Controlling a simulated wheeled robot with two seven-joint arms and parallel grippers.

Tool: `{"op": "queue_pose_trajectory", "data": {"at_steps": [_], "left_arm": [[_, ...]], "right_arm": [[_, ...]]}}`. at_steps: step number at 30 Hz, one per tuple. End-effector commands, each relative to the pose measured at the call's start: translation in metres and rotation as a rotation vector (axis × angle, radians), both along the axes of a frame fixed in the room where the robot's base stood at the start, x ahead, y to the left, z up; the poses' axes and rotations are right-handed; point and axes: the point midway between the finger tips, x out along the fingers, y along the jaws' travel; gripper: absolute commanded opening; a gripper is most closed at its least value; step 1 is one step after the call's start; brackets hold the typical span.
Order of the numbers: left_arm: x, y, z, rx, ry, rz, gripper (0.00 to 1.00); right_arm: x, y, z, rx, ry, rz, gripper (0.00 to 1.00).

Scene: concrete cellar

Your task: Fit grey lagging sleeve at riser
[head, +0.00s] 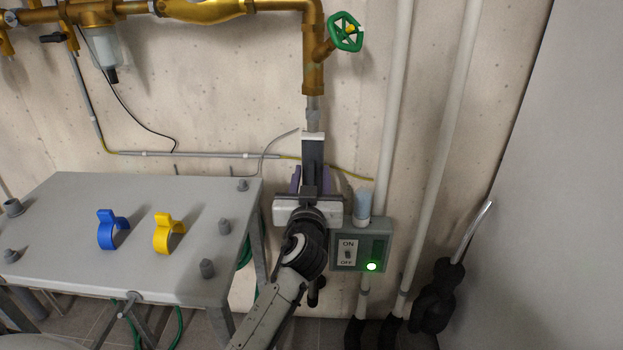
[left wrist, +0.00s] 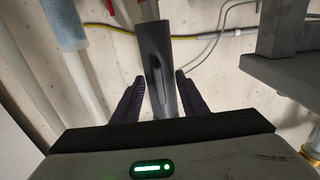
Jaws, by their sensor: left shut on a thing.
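The grey lagging sleeve (head: 313,152) stands roughly upright in my left gripper (head: 312,178), which is shut on it. In the left wrist view the sleeve (left wrist: 159,62) shows a lengthwise slit or groove and rises between the purple fingers of the left gripper (left wrist: 160,92). The riser (head: 312,108) comes down from the brass pipework to the sleeve's top end. The riser (left wrist: 149,10) also shows above the sleeve in the left wrist view. The sleeve hides what lies behind it, so I cannot tell whether it is around the riser or in front of it. My right gripper is not in view.
A grey table (head: 60,215) at left carries a blue clip (head: 110,232), a yellow clip (head: 165,235) and several grey pegs. A switch box (head: 345,262) with a green light and a light-blue sleeve (head: 362,203) are close right of my arm. A green valve wheel (head: 345,32) is above.

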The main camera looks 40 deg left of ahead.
Motion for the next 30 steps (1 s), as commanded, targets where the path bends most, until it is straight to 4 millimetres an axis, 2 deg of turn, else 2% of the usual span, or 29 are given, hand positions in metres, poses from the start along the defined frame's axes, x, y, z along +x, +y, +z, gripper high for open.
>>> {"op": "queue_pose_trajectory", "data": {"at_steps": [13, 14, 17, 30], "left_arm": [[0.0062, 0.0039, 0.0002, 0.001, 0.000, 0.000, 0.13], [0.0062, 0.0039, 0.0002, 0.001, 0.000, 0.000, 0.44], [0.0061, 0.0038, 0.0001, 0.001, 0.001, 0.000, 0.61], [0.0061, 0.0037, -0.0002, 0.000, 0.000, 0.000, 0.61]], "right_arm": [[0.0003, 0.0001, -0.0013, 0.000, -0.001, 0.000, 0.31], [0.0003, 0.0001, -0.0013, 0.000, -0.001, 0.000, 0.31], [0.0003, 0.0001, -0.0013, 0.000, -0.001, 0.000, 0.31], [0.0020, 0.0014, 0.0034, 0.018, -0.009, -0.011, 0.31]]}}
